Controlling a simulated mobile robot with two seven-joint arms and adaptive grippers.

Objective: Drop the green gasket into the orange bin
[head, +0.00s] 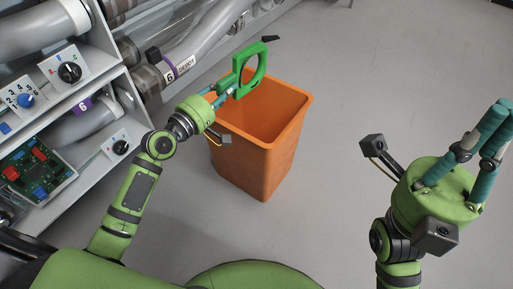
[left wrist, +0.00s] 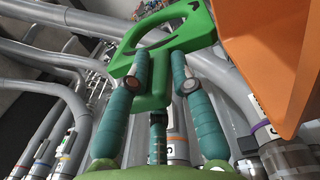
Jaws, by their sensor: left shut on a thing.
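The green gasket (head: 255,68), a ring with a flat block-like tab, is held by my left gripper (head: 227,88) in the head view. In the left wrist view the teal fingers of my left gripper (left wrist: 166,80) are shut on the tab of the gasket (left wrist: 152,92), with the ring beyond them. The orange bin (head: 262,158) stands on the floor, open at the top. In the head view the gasket overlaps its far left rim and appears above it. The bin wall (left wrist: 262,55) fills the right of the left wrist view. My right gripper (head: 500,112) is raised at the right, apart from the bin, its fingers close together.
A tube labelled 6 (head: 178,70) runs near the bin. Grey floor (head: 375,75) is free to the right of the bin.

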